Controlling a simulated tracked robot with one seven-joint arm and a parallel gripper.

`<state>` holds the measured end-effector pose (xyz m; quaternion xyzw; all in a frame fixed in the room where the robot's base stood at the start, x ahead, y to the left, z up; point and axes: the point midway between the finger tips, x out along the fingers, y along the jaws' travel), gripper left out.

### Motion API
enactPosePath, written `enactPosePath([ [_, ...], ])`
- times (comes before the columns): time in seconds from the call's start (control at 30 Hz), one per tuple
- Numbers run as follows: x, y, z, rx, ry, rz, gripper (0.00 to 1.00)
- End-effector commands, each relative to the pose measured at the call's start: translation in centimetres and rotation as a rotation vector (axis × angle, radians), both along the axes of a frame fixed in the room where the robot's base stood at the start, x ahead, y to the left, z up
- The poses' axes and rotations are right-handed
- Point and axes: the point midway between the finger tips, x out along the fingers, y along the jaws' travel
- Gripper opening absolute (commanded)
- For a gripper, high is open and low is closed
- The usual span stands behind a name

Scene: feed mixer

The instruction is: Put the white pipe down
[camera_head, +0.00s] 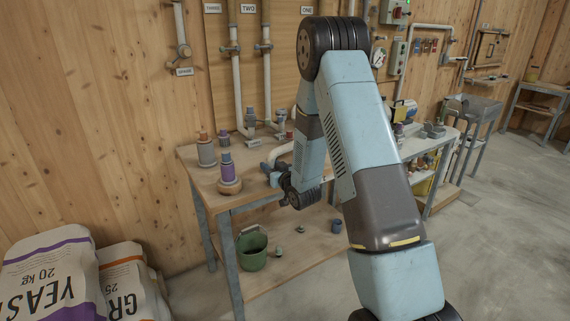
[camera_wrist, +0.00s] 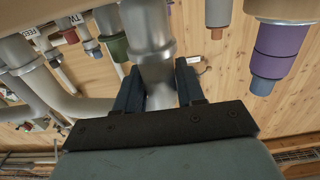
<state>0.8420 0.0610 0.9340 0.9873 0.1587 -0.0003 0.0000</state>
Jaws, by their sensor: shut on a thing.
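My gripper (camera_head: 274,174) is low over the near part of the workbench (camera_head: 240,192). In the wrist view my gripper (camera_wrist: 158,88) has its two dark blue fingers on either side of a pale, collared pipe (camera_wrist: 150,35) and is shut on it. This pipe looks light grey to white there. In the head view a short white pipe (camera_head: 281,152) shows just behind my gripper, partly hidden by my arm. I cannot tell whether the held pipe touches the bench top.
Wall pipes (camera_head: 237,95) rise behind the bench. Sacks (camera_head: 50,275) lie at the left.

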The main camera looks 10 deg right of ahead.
Motion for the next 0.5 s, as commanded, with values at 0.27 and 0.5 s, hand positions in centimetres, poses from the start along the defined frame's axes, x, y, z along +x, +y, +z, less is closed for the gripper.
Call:
enactPosePath([
  [0.27, 0.0, 0.0, 0.6, 0.0, -0.003, 0.0, 0.0],
  [0.5, -0.1, 0.0, 3.6, 0.0, -0.004, 0.0, 0.0],
])
